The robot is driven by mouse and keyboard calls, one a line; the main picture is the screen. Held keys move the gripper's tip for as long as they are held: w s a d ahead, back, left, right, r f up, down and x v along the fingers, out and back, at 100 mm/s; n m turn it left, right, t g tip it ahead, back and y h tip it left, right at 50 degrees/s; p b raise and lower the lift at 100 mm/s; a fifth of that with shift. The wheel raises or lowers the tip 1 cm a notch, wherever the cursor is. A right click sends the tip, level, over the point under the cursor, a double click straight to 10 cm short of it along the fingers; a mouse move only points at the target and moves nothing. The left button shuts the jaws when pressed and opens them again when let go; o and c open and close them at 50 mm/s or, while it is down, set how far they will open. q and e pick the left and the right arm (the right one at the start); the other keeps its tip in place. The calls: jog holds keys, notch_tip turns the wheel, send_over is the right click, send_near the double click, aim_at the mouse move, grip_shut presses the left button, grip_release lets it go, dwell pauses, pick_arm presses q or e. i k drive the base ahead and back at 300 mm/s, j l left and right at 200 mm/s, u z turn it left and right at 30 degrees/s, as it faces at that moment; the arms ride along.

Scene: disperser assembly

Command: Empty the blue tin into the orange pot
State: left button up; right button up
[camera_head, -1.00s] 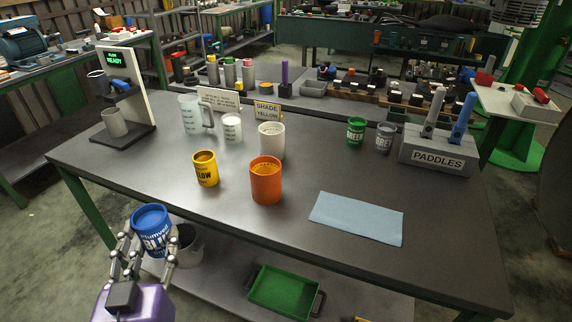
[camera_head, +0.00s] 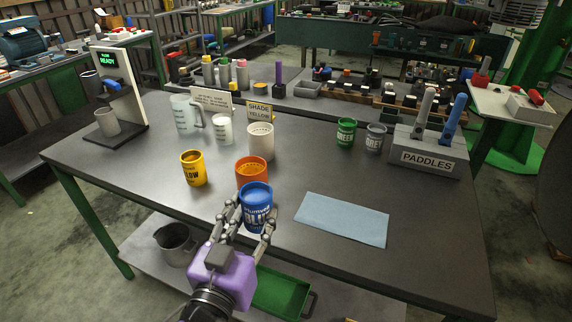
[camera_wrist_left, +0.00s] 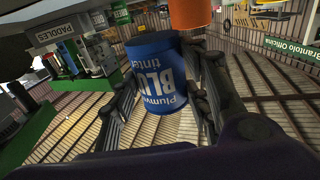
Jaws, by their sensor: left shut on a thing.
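My left gripper (camera_head: 247,228) is shut on the blue tin (camera_head: 257,205), which is upright or nearly so. The tin partly covers the orange pot (camera_head: 251,168), standing on the table just behind it. I cannot tell whether tin and pot touch. In the left wrist view, the blue tin (camera_wrist_left: 158,85) sits between the fingers (camera_wrist_left: 165,105), and the orange pot (camera_wrist_left: 190,14) shows at the top edge. My right gripper is not in view.
A yellow tin (camera_head: 193,168) stands left of the pot, and a white pot (camera_head: 260,142) stands behind it. A blue cloth (camera_head: 342,219) lies to the right. Green (camera_head: 346,133) and grey (camera_head: 375,138) tins and a paddle holder (camera_head: 427,152) stand farther right.

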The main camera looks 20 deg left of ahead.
aim_at(248, 169)
jog(key=z, duration=0.75)
jog(key=j, duration=0.95)
